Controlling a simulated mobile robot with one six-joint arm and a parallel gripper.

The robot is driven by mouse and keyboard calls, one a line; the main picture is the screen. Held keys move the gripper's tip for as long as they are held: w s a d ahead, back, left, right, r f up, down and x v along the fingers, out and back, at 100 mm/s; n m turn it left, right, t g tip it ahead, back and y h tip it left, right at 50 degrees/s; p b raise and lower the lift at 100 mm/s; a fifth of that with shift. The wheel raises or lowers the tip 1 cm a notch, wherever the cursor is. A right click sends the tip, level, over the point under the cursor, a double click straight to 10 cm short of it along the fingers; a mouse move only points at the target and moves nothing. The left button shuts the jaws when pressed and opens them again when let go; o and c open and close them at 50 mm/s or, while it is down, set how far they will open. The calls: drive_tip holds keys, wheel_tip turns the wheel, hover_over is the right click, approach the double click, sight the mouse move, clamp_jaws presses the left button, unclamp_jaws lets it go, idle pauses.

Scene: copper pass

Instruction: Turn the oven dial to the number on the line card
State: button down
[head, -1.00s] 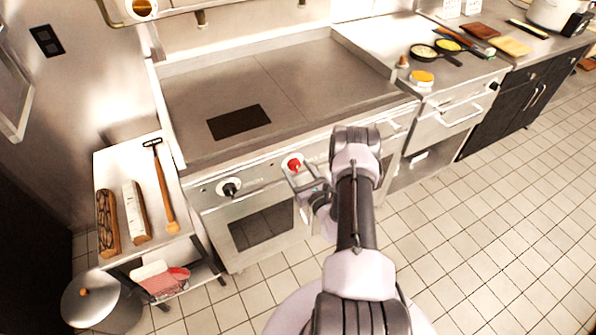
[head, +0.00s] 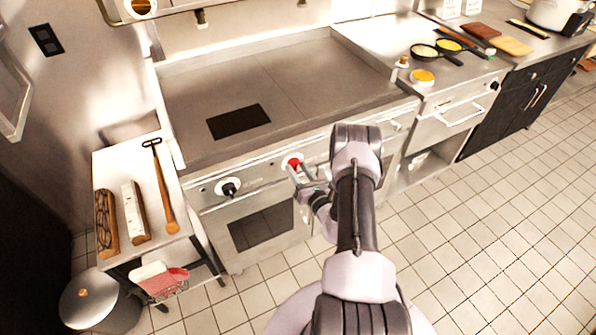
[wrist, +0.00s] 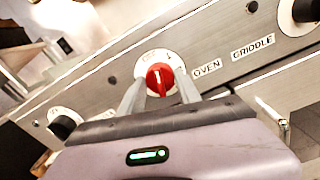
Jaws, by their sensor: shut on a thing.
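The oven dial is a red knob (wrist: 160,80) on a white round plate, with the label OVEN (wrist: 207,68) beside it in the wrist view. In the head view the red knob (head: 292,161) is on the front panel of the range. My gripper (wrist: 160,88) is shut on the red knob, one finger on each side. It also shows in the head view (head: 298,172).
A black knob (head: 229,188) is left of the red one, above the oven door (head: 262,228). The GRIDDLE label (wrist: 252,49) is right of OVEN. A side table (head: 152,205) with two logs and a scraper stands at the left. The tiled floor (head: 480,230) at right is clear.

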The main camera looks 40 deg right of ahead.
drive_tip(key=m+b, duration=0.1)
drive_tip(key=m, duration=0.5)
drive_tip(key=shift+m, duration=0.4)
idle(0.4)
drive_tip(key=c, duration=0.8)
unclamp_jaws()
drive_tip(key=shift+c, duration=0.2)
drive_tip(key=shift+s, duration=0.1)
drive_tip(key=p+v, duration=0.3)
drive_tip(key=v, duration=1.4)
drive_tip(key=shift+s, duration=0.1)
